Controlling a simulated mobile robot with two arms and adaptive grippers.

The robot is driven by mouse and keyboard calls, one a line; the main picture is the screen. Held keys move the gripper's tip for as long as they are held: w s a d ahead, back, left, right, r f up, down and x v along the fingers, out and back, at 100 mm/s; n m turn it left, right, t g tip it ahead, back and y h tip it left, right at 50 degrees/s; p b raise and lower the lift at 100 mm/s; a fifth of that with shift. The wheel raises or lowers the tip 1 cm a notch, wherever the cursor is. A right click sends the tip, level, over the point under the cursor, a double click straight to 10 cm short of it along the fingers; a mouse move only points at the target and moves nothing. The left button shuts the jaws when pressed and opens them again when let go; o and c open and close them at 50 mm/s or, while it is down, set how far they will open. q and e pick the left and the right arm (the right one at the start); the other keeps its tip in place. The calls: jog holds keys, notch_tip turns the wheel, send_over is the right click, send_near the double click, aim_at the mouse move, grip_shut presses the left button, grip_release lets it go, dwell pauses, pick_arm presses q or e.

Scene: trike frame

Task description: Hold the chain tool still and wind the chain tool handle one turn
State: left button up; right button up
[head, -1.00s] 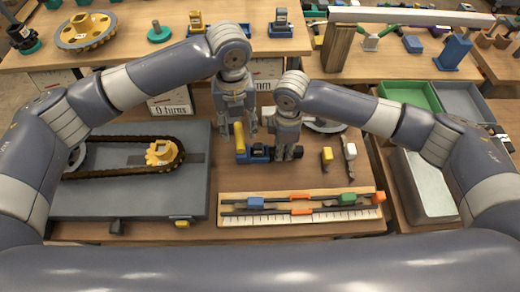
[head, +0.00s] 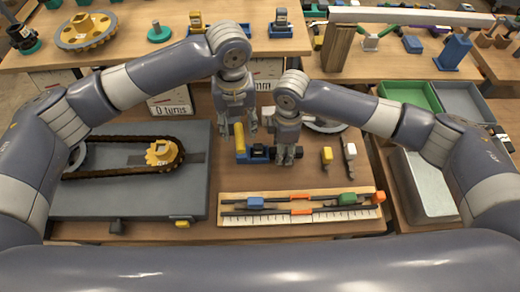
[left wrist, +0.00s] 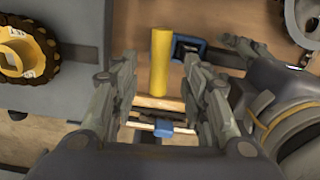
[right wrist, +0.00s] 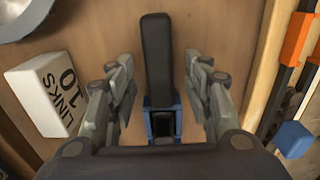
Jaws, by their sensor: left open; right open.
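The chain tool has a blue body (head: 258,154), an upright yellow handle (head: 239,137) at its left end and a black grip at its right end. My left gripper (head: 238,132) is open around the yellow handle; in the left wrist view the yellow handle (left wrist: 160,62) stands between the spread fingers, with gaps on both sides. My right gripper (head: 287,160) is open at the tool's right end. In the right wrist view the black grip (right wrist: 157,55) and part of the blue body (right wrist: 161,120) lie between its fingers, apart from both.
A grey plate (head: 75,205) with a chain loop (head: 110,138) lies left. A wooden ruler board (head: 300,220) with colored sliders lies in front. Small yellow and white-topped pieces (head: 327,155) stand right of my right gripper. A white "10 links" block (right wrist: 45,95) lies beside it.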

notch_tip(320, 180, up, 12)
dwell(0.4)
jog(key=shift+f, duration=0.1)
